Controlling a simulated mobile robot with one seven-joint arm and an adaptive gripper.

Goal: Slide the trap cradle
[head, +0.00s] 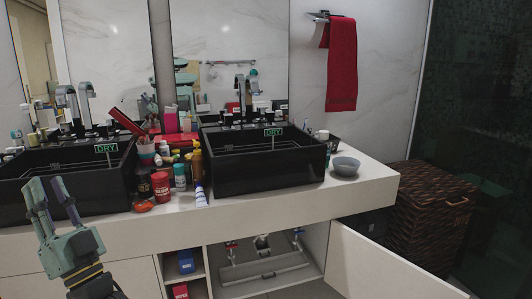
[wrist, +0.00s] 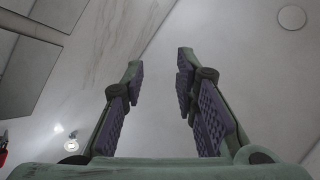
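Inside the open cabinet under the right sink, a pale grey frame with a long front bar (head: 265,267) lies low across the opening; it looks like the trap cradle. My gripper (head: 47,183) is at the left of the head view, raised in front of the left sink and far from the cabinet. Its fingers point up, apart and empty. In the wrist view the open fingers (wrist: 159,65) point at the ceiling.
The cabinet door (head: 385,268) stands open to the right. Small red parts (head: 231,244) show inside the cabinet. A shelf beside it holds a blue box (head: 186,262) and a red box (head: 180,291). The counter (head: 375,178) overhangs; a wicker basket (head: 430,205) stands right.

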